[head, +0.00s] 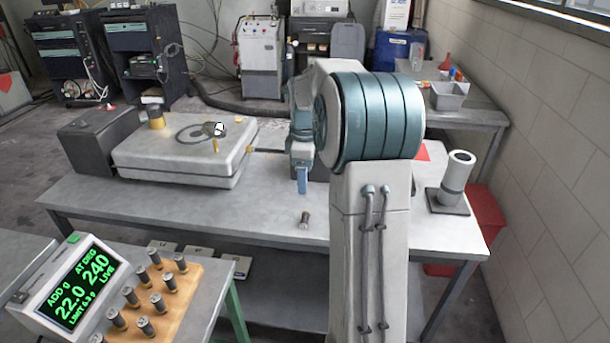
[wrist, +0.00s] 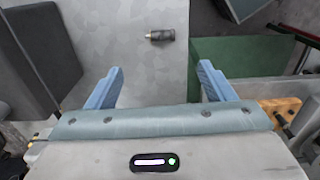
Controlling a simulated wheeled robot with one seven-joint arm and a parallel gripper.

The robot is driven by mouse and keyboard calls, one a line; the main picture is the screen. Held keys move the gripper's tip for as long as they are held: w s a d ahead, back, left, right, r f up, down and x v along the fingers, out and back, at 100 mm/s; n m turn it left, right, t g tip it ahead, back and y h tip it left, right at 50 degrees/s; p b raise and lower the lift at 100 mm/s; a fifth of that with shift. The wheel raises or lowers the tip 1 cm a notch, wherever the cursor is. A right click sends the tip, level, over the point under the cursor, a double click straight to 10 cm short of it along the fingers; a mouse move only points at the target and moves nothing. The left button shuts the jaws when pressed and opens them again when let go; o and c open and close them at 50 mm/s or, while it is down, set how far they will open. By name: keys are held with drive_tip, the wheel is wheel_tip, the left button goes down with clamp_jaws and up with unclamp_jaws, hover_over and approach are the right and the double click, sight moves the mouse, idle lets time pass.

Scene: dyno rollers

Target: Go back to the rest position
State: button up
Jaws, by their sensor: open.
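My gripper shows in the wrist view (wrist: 160,85) with its two blue fingers spread wide and nothing between them. In the head view my gripper (head: 302,180) hangs over the middle of the long grey table, partly hidden behind my own arm. A small dark cylindrical weight (head: 305,219) stands on the table below and in front of my gripper, apart from it. The same weight appears in the wrist view (wrist: 160,36) beyond the fingertips.
The grey table (head: 260,228) carries a light box-shaped machine (head: 180,160) at left and a grey cylinder on a base (head: 455,180) at right. A wooden block (head: 190,285) with several weights and a display reading 22.0 and 240 (head: 85,285) stand front left.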

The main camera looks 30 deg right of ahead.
idle(0.4)
drive_tip(key=s+a+r+m+t, duration=0.1)
drive_tip(key=s+a+r+m, duration=0.35)
drive_tip(key=s+a, duration=0.65)
drive_tip(key=s+a+f+m+t, duration=0.1)
drive_tip(key=s+a+f+m, duration=0.1)
drive_tip(key=s, duration=0.5)
drive_tip(key=s+a+f+m+t, duration=0.1)
drive_tip(key=s+a+f+m, duration=0.1)
drive_tip(key=s+a+m, duration=0.2)
drive_tip(key=s, duration=0.2)
drive_tip(key=shift+s+a, duration=0.2)
drive_tip(key=shift+s, duration=0.15)
